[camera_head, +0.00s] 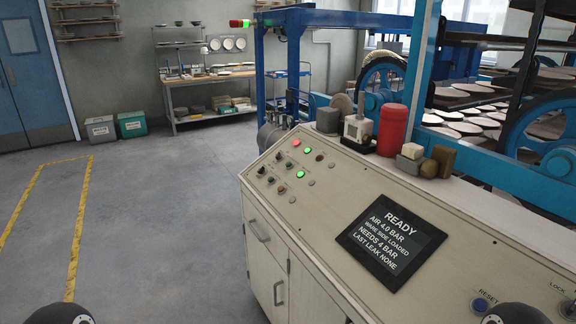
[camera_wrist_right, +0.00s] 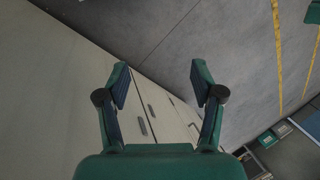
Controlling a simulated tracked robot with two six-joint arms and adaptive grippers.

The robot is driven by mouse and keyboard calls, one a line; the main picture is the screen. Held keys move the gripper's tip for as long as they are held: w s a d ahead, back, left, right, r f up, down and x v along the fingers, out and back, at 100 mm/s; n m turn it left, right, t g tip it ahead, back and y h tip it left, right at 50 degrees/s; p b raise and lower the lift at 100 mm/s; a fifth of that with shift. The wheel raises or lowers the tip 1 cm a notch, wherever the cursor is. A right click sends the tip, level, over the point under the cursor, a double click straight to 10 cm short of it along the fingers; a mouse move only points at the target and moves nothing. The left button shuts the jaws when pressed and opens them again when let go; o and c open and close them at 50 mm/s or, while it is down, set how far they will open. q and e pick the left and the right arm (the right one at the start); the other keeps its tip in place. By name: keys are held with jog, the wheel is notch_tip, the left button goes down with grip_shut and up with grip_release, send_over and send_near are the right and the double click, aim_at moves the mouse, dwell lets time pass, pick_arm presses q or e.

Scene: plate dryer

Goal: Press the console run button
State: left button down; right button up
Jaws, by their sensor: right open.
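The cream console (camera_head: 330,190) stands at centre right with a sloped top. Its far left end carries knobs and small buttons, with a lit green one (camera_head: 302,175), another lit green one (camera_head: 307,151) and a lit red one (camera_head: 296,142). No run label is readable there. A blue button marked RESET (camera_head: 480,304) is at the near right. The screen (camera_head: 391,237) reads READY, AIR 4.0 BAR, WARE SIDE LOADED, NEEDS 4 BAR. My right gripper (camera_wrist_right: 160,80) is open and empty, with console cabinet doors beyond it in the wrist view. My left gripper is out of view.
A red canister (camera_head: 392,130) and several small items stand on the console's back ledge. Behind is the blue dryer frame (camera_head: 272,70) with racks of plates. The floor to the left is clear, with yellow lines (camera_head: 76,235). Cabinet handles (camera_head: 278,292) protrude from the console front.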

grip_shut()
dwell(1.4)
